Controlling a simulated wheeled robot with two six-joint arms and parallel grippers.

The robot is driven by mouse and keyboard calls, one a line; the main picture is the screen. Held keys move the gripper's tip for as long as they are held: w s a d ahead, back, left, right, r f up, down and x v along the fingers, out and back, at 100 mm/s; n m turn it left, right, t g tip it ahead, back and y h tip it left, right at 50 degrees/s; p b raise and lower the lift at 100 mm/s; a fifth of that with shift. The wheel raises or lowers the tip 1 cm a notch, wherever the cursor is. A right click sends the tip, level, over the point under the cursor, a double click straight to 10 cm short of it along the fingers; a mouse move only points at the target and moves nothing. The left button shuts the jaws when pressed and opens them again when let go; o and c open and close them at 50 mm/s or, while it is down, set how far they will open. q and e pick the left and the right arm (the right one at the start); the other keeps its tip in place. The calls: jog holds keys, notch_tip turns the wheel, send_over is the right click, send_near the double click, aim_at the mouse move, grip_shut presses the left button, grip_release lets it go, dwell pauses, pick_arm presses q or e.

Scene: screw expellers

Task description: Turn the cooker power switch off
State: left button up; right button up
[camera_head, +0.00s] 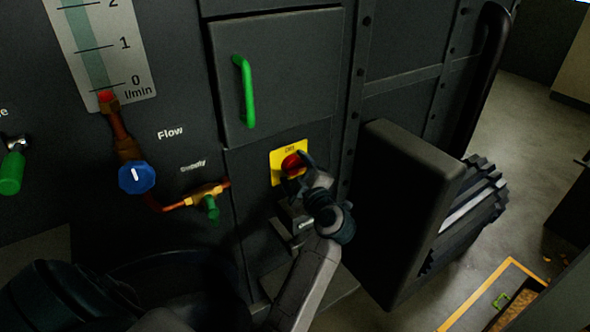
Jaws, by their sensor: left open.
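The cooker power switch is a red rotary knob (291,162) on a yellow plate (276,160), set in the dark machine front below a small door. My left gripper (296,172) is open at the knob, with its fingers around the knob's right and lower sides. I cannot tell if they touch it. The gripper hides the lower right of the knob and plate. The small print above the knob is too blurred to read. My right gripper is not in view.
A dark door (290,75) with a green handle (244,90) is above the switch. A blue knob (136,177), a flow gauge (105,45) and a small green-handled valve (210,205) are to the left. A large dark box (400,210) juts out close on the right.

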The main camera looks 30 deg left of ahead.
pick_arm(q)
jog(key=shift+c, duration=0.2)
jog(key=c, duration=0.9)
